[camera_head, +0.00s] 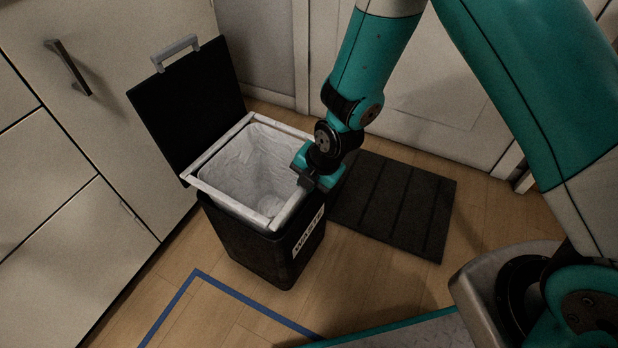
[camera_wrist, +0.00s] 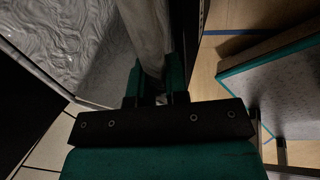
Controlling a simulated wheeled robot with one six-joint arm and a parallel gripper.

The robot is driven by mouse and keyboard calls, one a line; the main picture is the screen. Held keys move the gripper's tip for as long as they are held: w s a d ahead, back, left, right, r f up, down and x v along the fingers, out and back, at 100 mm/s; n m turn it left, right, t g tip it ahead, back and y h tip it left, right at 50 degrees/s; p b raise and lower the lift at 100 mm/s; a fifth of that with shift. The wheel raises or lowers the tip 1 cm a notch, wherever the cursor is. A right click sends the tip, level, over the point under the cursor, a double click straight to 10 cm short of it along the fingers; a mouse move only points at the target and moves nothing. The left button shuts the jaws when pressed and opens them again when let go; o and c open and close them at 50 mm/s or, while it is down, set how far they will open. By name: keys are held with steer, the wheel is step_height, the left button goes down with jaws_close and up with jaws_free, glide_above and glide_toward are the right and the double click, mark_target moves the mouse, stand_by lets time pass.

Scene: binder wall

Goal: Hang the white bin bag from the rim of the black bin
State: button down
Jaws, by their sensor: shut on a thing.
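The black bin (camera_head: 262,250) stands upright on the floor with its lid (camera_head: 187,100) raised at the back. The white bin bag (camera_head: 245,175) hangs open, its body down inside the bin and its squared white mouth edge at the top, around or just above the bin's rim; the exact contact is unclear. My gripper (camera_head: 309,178) is at the right side of the bag's mouth, shut on its edge. In the wrist view my gripper (camera_wrist: 157,88) has its teal fingers on either side of the white edge (camera_wrist: 147,35), with the wrinkled bag inside (camera_wrist: 65,40) at left.
White cabinets (camera_head: 60,200) stand close on the left, and a white door (camera_head: 440,90) is behind. A dark ribbed mat (camera_head: 400,205) lies right of the bin. Blue tape (camera_head: 245,298) marks the wooden floor in front, which is otherwise clear.

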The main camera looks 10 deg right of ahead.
steer(key=shift+f, duration=0.5)
steer(key=c, duration=1.1)
jaws_free()
steer(key=shift+o, duration=0.2)
steer(key=shift+r, duration=0.15)
steer(key=p+v, duration=0.6)
steer(key=v, duration=1.1)
steer(key=shift+r, duration=0.25)
